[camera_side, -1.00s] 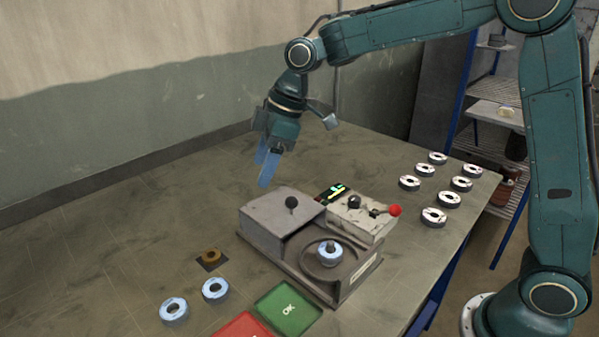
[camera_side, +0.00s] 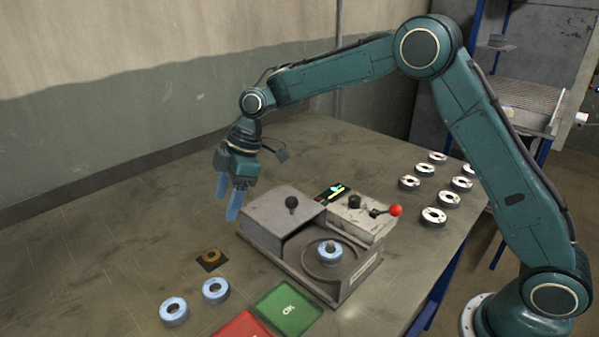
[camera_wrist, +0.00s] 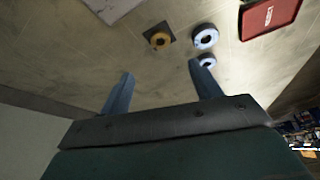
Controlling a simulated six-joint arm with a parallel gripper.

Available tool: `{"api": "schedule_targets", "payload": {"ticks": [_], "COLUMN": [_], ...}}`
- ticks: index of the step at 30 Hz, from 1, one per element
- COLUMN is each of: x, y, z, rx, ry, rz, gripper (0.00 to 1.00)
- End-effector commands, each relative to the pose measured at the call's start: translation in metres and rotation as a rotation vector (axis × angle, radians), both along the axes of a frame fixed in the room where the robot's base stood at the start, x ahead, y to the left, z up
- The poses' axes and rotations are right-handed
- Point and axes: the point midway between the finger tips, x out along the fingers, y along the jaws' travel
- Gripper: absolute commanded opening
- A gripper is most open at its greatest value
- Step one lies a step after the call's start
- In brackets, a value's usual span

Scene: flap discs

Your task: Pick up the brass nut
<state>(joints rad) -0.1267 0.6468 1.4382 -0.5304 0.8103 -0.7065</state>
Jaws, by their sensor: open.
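The brass nut (camera_side: 211,256) lies on a small dark square on the table, left of the grey machine. It also shows in the wrist view (camera_wrist: 159,40), above and between the fingers in the picture. My gripper (camera_side: 226,204) is open and empty, with its two blue fingers pointing down. It hangs above the table, behind the nut and apart from it. In the wrist view the fingers (camera_wrist: 160,80) are spread wide with nothing between them.
Two blue-white discs (camera_side: 174,311) (camera_side: 215,290) lie just in front of the nut. The grey machine (camera_side: 270,222) carries another disc (camera_side: 330,252) on its round plate. Green (camera_side: 288,308) and red (camera_side: 243,326) pads lie in front.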

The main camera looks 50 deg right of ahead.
Motion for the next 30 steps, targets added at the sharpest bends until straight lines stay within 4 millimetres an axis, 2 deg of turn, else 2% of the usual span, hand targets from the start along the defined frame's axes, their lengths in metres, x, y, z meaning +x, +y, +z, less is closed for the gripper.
{"api": "schedule_targets", "payload": {"ticks": [15,30], "x": [0.007,0.009], "y": [0.025,0.031], "z": [-0.064,-0.079], "rx": [-0.002,-0.001], "ry": [0.003,0.003], "rz": [-0.001,0.000], "gripper": [0.63,0.63]}}
